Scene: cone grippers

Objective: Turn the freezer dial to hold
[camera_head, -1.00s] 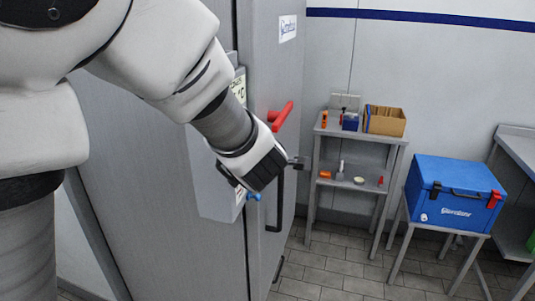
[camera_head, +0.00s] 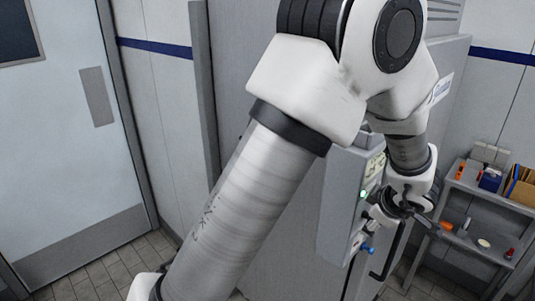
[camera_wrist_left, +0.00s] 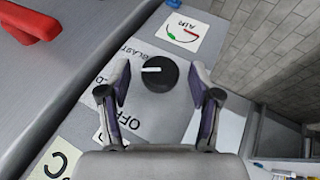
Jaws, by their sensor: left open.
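The freezer dial (camera_wrist_left: 161,75) is a round black knob with a white pointer mark, on the grey control box (camera_head: 343,205) at the freezer's side. In the left wrist view the pointer points left, roughly toward a label ending in D that is partly hidden behind a finger. A "BLAST" label (camera_wrist_left: 127,50) and an "OFF" label (camera_wrist_left: 127,131) are near the dial. My left gripper (camera_wrist_left: 161,80) is open, its fingers on either side of the dial with a gap on each side. In the head view my left gripper (camera_head: 392,207) hides the dial. My right gripper is out of view.
A red handle (camera_wrist_left: 35,18) shows at the wrist view's top left. A green light (camera_head: 363,194) and a blue knob (camera_head: 369,251) are on the control box. A black door handle (camera_head: 390,255) is beside it. A shelf (camera_head: 470,220) with small items stands at the right.

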